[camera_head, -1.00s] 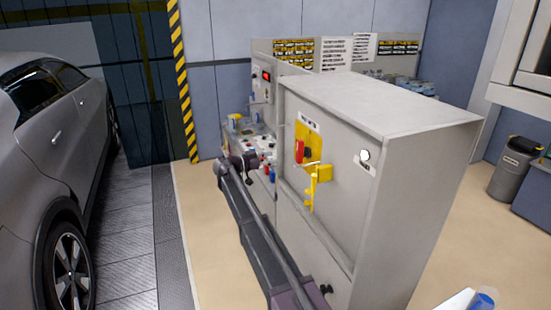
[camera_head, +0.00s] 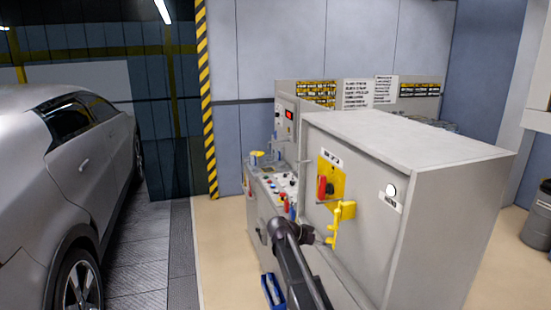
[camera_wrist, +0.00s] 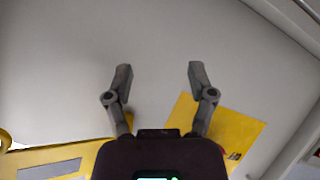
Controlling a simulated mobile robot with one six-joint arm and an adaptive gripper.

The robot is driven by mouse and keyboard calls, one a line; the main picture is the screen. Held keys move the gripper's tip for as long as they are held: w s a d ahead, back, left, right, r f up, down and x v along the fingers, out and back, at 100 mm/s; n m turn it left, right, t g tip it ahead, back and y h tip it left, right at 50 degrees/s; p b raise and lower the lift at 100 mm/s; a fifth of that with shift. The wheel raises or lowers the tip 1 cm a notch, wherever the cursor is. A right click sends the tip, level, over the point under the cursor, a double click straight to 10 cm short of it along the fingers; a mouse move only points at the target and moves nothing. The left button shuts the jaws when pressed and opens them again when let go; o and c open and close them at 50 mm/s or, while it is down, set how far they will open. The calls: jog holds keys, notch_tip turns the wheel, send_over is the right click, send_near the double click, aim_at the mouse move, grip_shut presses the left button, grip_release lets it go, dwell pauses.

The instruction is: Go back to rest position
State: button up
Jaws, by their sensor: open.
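My gripper (camera_wrist: 160,74) is open in the wrist view, its two fingers spread with nothing between them. Pale grey surface fills the view beyond the fingertips. Yellow panels lie behind its base, at the lower left and lower right. In the head view my dark arm rises from the bottom edge in front of the grey cabinet (camera_head: 440,200). It bends close to the cabinet's left front edge. The fingers cannot be made out there.
The cabinet front carries a yellow plate with a red handle (camera_head: 322,187) and a yellow latch (camera_head: 341,213). A control panel (camera_head: 285,185) with buttons stands left of it. A blue tray (camera_head: 268,291) sits low beside my arm. A grey car (camera_head: 60,190) stands at left.

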jog(key=s+f+n+g+y+b, duration=0.1)
jog(key=s+f+n+y+b, duration=0.2)
jog(key=s, duration=1.1)
jog(key=s+f+n+g+y+b, duration=0.1)
jog(key=s+f+n+y+b, duration=0.3)
jog(key=s+f, duration=1)
jog(key=n+y, duration=0.2)
jog(key=y, duration=0.2)
jog(key=shift+d+f+n+y, duration=0.15)
jog(key=shift+n+y, duration=0.25)
jog(key=shift+w, duration=0.1)
